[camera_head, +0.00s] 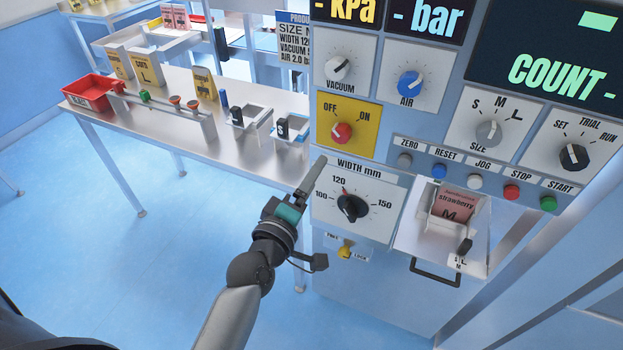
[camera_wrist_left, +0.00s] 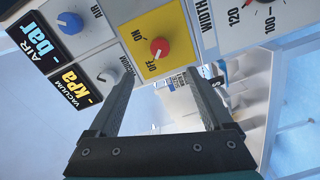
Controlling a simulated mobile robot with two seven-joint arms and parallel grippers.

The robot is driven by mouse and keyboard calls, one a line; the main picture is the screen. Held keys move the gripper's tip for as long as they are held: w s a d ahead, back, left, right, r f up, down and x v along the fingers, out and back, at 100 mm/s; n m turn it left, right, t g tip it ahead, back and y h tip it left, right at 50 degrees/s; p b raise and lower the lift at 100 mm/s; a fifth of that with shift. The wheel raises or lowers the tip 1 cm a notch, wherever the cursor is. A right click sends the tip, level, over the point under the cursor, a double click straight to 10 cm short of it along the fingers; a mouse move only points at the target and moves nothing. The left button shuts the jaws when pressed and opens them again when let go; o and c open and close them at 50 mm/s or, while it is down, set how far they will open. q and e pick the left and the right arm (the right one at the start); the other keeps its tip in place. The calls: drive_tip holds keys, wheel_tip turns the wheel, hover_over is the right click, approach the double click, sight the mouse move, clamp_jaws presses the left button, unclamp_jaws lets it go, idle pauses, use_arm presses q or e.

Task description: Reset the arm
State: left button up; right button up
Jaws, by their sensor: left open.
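My left gripper (camera_head: 315,180) is raised in front of the machine's panel, just left of the width knob (camera_head: 352,207) in the head view. In the left wrist view the two fingers of the left gripper (camera_wrist_left: 160,85) stand apart with nothing between them. The red off/on knob (camera_wrist_left: 159,47) on its yellow plate shows beyond the fingers, and it also shows in the head view (camera_head: 342,132). The gripper appears clear of the knobs. My right gripper is not in view.
The panel carries a vacuum knob (camera_head: 339,69), a blue air knob (camera_head: 411,84) and a row of buttons. A drawer (camera_head: 405,243) holds a strawberry pouch (camera_head: 456,206). A table (camera_head: 170,125) at left bears a red bin (camera_head: 88,93) and several pouches. Blue floor is free at lower left.

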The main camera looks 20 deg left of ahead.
use_arm(q)
drive_tip(key=s+d+f+m+g+b, duration=0.1)
drive_tip(key=s+f+m+g+b, duration=0.25)
drive_tip(key=f, duration=0.95)
drive_tip(key=s+d+f+m+g+h+b, duration=0.1)
drive_tip(key=s+d+f+m+g+b, duration=0.2)
drive_tip(key=f, duration=1)
drive_tip(key=s+f+m+g+b, duration=0.2)
drive_tip(key=s+f+b, duration=0.15)
drive_tip(key=f, duration=0.95)
drive_tip(key=s+a+f+m+g+b, duration=0.2)
drive_tip(key=s+f+m+g+b, duration=0.1)
drive_tip(key=s+f, duration=0.9)
drive_tip(key=s+a+f+m+g+y+b, duration=0.1)
drive_tip(key=s+a+f+m+g+b, duration=0.2)
drive_tip(key=s+f, duration=1)
drive_tip(key=s+m+g+b, duration=0.1)
drive_tip(key=s+m+g, duration=0.1)
drive_tip(key=s, duration=0.2)
drive_tip(key=shift+s+y, duration=0.3)
drive_tip(key=shift+s, duration=0.05)
drive_tip(key=shift+s+a, duration=0.2)
drive_tip(key=shift+s, duration=0.05)
